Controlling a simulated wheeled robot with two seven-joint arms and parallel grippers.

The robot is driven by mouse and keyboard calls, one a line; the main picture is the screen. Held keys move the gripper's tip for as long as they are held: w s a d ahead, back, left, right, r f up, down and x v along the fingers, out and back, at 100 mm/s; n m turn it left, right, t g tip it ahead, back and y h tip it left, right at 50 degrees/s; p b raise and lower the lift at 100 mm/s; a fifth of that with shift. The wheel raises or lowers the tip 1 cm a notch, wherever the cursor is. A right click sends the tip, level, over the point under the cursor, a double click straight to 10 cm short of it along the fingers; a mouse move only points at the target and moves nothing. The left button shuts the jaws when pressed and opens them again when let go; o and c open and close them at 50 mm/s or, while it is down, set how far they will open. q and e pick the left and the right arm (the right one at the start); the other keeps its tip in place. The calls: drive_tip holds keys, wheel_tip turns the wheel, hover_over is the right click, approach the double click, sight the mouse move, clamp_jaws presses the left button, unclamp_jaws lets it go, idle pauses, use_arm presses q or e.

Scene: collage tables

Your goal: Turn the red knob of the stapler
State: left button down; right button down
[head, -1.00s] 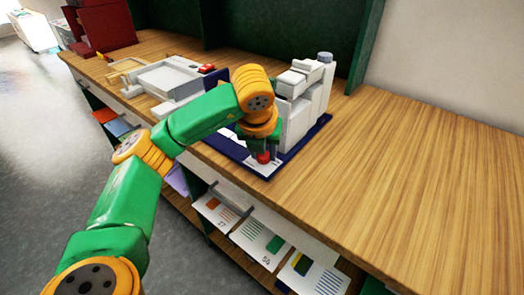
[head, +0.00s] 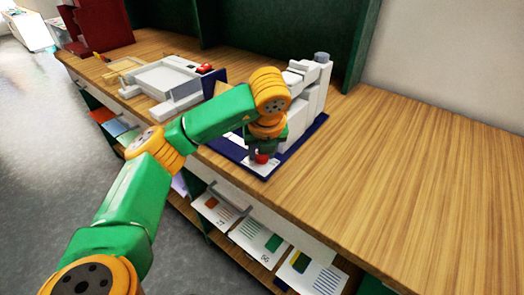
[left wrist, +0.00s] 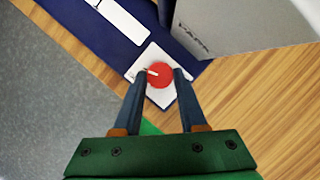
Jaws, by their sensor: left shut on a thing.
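The stapler (head: 312,95) is a tall light grey machine standing on a dark blue base (head: 290,150) on the wooden table. Its red knob (head: 261,158) sits on a white plate at the front corner of the base. In the left wrist view the round red knob (left wrist: 160,75) carries a white pointer mark toward the left. My left gripper (head: 262,152) points down at the knob; in the left wrist view its two fingers (left wrist: 161,78) stand on either side of the knob and are shut on it. My right gripper is not in view.
A light grey tray machine (head: 168,80) with a red part stands to the left on the wooden table (head: 410,160). A dark red object (head: 98,25) is at the far left. Shelves with printed sheets (head: 255,238) lie below the front edge. The table's right side is clear.

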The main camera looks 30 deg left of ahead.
use_arm(q)
drive_tip(key=shift+c, duration=2.3)
unclamp_jaws()
drive_tip(key=p+v, duration=0.2)
drive_tip(key=v, duration=0.5)
drive_tip(key=shift+p, duration=0.3)
